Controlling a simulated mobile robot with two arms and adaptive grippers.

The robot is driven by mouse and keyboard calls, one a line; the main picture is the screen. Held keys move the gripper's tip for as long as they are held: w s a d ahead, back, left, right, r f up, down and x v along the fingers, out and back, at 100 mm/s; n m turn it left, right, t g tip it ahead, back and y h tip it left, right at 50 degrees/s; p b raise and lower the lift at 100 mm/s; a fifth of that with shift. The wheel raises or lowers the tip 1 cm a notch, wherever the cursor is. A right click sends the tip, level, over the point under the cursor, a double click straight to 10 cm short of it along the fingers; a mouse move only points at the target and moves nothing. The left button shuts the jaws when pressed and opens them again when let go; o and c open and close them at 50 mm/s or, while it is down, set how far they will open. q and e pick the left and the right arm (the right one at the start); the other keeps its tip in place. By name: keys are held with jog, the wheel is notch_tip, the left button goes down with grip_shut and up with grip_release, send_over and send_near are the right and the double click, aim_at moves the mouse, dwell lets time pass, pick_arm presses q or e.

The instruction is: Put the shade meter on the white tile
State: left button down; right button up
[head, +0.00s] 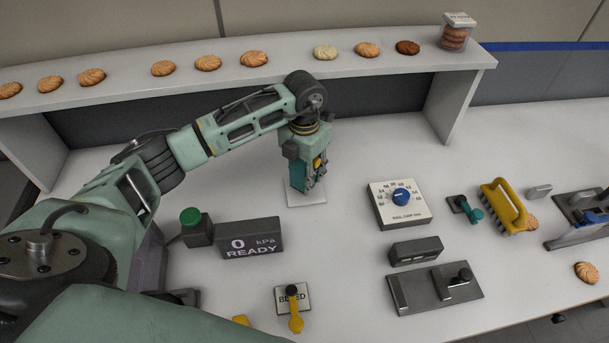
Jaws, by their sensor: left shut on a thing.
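My left gripper (308,185) points down over the white tile (306,200), a small pale square on the bench. It is shut on a dark teal thing with a yellow part, which I take to be the shade meter (312,178). Gripper and meter overlap in this view, so the meter's full shape is hidden. The meter's lower end is at or just above the tile; I cannot tell whether they touch. My right gripper is not in view.
Right of the tile is a dial box (400,203) with a blue knob. A yellow brush (504,207) lies further right. In front are a pressure display (250,238) and a green button (191,216). A raised shelf (290,76) with biscuits spans the back.

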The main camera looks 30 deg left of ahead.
pick_arm(q)
jog(key=shift+f+p, duration=0.35)
jog(key=shift+f, duration=0.8)
jog(key=shift+f, duration=0.1)
jog(key=c, duration=1.1)
grip_release()
